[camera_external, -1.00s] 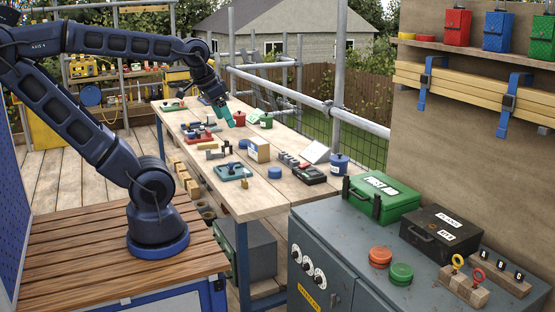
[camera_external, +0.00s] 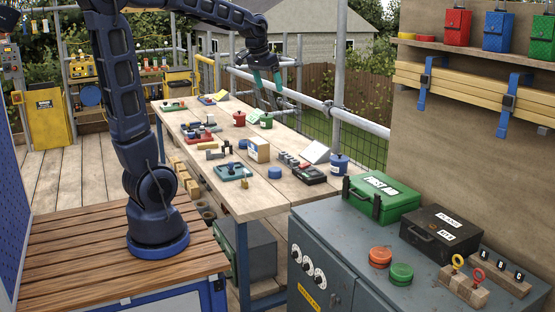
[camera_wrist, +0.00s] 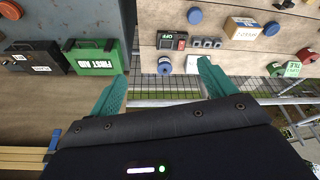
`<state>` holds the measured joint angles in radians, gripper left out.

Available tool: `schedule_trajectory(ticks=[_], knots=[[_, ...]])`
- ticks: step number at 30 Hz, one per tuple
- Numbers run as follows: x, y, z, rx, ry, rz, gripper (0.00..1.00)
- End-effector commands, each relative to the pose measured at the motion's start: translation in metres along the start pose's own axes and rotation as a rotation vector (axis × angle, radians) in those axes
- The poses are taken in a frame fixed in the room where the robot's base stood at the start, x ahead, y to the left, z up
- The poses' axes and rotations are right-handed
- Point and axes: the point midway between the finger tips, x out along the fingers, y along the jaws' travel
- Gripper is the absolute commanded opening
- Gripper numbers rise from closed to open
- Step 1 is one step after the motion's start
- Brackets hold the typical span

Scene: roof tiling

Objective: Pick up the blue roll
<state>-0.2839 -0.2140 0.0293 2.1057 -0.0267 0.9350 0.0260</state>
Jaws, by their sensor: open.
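A flat round blue roll (camera_external: 274,172) lies on the wooden table, left of the black device, in the external view. It also shows near the top of the wrist view (camera_wrist: 195,15). A second small round blue piece (camera_external: 243,144) sits farther back, by the tan box; it shows in the wrist view (camera_wrist: 271,28) too. My gripper (camera_external: 271,92) is high over the far right edge of the table, by the railing, apart from both. Its teal fingers (camera_wrist: 163,70) are spread with nothing between them.
A blue canister (camera_external: 338,166) stands at the table's right edge. A tan box (camera_external: 259,150), a black device (camera_external: 309,174) and a teal tray (camera_external: 233,171) surround the roll. The metal railing (camera_external: 320,105) runs below my gripper. A green first-aid case (camera_external: 384,194) sits on the grey cabinet.

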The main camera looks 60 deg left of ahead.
Motion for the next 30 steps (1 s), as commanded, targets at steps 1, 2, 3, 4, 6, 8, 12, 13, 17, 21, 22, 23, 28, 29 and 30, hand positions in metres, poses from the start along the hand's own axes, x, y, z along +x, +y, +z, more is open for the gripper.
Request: schedule_trajectory(ticks=[1,2,3,4,6,8,12,13,17,21,22,23,28,29,30], knots=[[0.008,-0.011,-0.015,-0.020,-0.008,-0.006,0.83],[0.012,-0.017,-0.024,-0.030,-0.010,-0.009,0.83],[0.017,-0.025,-0.035,-0.044,-0.015,-0.013,0.83],[0.022,-0.031,-0.043,-0.054,-0.018,-0.016,0.83],[0.032,-0.047,-0.061,-0.078,-0.024,-0.023,0.83],[0.042,-0.061,-0.077,-0.098,-0.030,-0.029,0.83],[0.067,-0.097,-0.110,-0.147,-0.043,-0.044,0.83],[0.073,-0.105,-0.116,-0.157,-0.046,-0.046,0.83],[0.100,-0.143,-0.142,-0.202,-0.058,-0.060,0.83],[0.131,-0.188,-0.165,-0.250,-0.071,-0.073,0.83],[0.138,-0.198,-0.169,-0.260,-0.073,-0.076,0.83],[0.145,-0.208,-0.173,-0.271,-0.077,-0.079,0.83],[0.188,-0.267,-0.191,-0.328,-0.092,-0.095,0.83],[0.196,-0.277,-0.193,-0.338,-0.095,-0.098,0.83],[0.206,-0.291,-0.195,-0.350,-0.099,-0.101,0.83]])
